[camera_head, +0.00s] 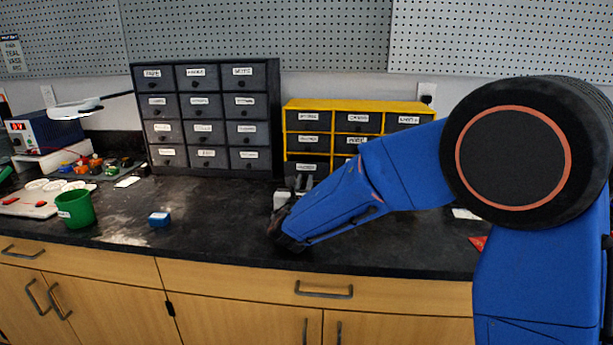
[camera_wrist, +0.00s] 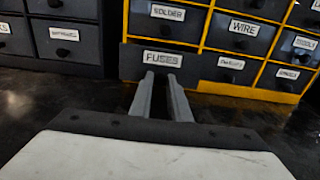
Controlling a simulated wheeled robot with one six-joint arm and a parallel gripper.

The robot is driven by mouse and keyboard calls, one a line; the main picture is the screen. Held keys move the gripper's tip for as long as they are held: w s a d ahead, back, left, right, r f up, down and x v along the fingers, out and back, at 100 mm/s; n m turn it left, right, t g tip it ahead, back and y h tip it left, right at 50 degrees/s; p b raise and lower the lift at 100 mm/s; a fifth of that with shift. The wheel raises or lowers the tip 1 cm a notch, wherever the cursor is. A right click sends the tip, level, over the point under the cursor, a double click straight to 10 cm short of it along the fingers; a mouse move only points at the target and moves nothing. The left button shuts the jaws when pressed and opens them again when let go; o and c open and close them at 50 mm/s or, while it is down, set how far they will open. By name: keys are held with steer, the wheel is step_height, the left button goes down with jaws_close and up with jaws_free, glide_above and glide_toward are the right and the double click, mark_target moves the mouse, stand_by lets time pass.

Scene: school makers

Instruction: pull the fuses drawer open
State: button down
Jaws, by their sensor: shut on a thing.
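The fuses drawer (camera_wrist: 135,62) is the dark bottom-left drawer of a yellow-framed cabinet, with a white FUSES label. In the wrist view its front covers the yellow frame around it and seems to stand out a little from its neighbours. In the head view, the yellow cabinet (camera_head: 330,104) stands at the back of the counter, partly behind my arm. My gripper (camera_wrist: 160,76) reaches the drawer front just below the label, its fingers close together and shut on the drawer's knob, which they hide. My gripper also shows in the head view (camera_head: 297,186), low before the cabinet.
A larger dark drawer cabinet (camera_head: 205,62) stands close to the left. The counter in front of the drawers is mostly clear.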

steer(key=s, duration=0.6)
steer(key=shift+a, duration=0.15)
steer(key=c, duration=1.7)
jaws_free()
steer(key=shift+s, duration=0.1)
steer(key=s, duration=1.7)
steer(key=shift+s+a, duration=0.1)
steer(key=shift+a, duration=0.2)
